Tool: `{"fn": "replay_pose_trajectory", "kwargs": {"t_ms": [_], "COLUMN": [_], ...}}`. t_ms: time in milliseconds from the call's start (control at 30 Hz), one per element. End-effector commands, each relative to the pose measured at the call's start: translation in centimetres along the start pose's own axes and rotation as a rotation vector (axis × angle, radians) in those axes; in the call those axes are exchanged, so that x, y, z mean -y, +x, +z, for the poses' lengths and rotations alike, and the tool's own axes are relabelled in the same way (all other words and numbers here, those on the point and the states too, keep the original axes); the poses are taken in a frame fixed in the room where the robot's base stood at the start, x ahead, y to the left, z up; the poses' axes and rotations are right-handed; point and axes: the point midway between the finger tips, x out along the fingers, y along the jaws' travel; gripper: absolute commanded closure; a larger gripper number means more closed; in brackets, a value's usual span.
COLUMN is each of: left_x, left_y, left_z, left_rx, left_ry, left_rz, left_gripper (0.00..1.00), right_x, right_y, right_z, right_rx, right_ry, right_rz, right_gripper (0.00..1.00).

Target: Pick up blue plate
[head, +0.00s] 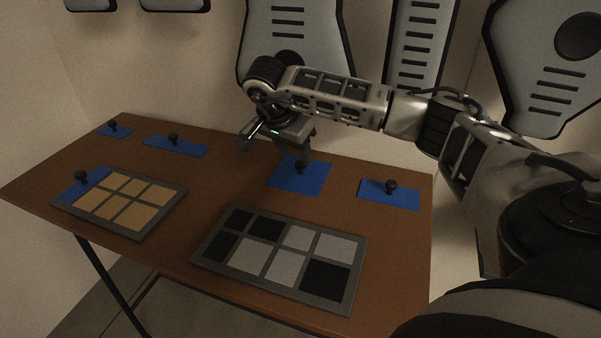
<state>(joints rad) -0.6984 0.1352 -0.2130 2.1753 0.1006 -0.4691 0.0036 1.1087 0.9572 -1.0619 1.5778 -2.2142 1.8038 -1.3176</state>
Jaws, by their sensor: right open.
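Several blue plates with black knobs lie on the table. One blue plate (312,184) is at the middle of the back half, under and just right of my right gripper (275,150). Others are the right blue plate (375,198), the back-left blue plate (189,149), the far-left blue plate (107,134) and a front-left blue plate (72,192) on the tan-panel tray. My right gripper is open and empty, above the table, one finger close to the middle plate's knob (299,167). Whether they touch is unclear. My left gripper is not in view.
The brown table (225,185) carries a grey tray with tan squares (143,237) at left and a grey tray with black and light squares (356,278) at front centre. Pale wall panels (413,40) stand behind. Bare tabletop lies between the trays and the back plates.

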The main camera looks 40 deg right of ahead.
Motion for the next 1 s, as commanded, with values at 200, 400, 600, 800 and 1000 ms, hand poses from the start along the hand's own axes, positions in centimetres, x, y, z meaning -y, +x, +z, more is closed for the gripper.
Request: {"fn": "replay_pose_trajectory", "kwargs": {"t_ms": [200, 400, 600, 800, 1000], "left_x": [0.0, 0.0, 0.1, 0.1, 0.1], "left_y": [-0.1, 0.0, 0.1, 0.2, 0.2], "left_z": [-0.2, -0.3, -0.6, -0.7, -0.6], "left_rx": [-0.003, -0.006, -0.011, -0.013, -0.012], "left_ry": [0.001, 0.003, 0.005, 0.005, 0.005], "left_rz": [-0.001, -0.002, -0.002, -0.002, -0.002], "left_gripper": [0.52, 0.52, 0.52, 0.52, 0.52], "right_x": [0.6, 0.7, 0.8, 0.8, 0.8], "right_y": [2.7, 4.9, 5.2, 5.1, 5.1], "right_z": [-1.0, -1.1, -1.1, -1.1, -1.1], "right_rx": [0.001, 0.000, 0.000, 0.000, 0.000], "right_ry": [0.002, -0.001, -0.001, -0.001, 0.000], "right_rz": [0.004, 0.001, -0.001, -0.001, -0.001], "right_gripper": [0.52, 0.52, 0.52, 0.91, 0.90]}}
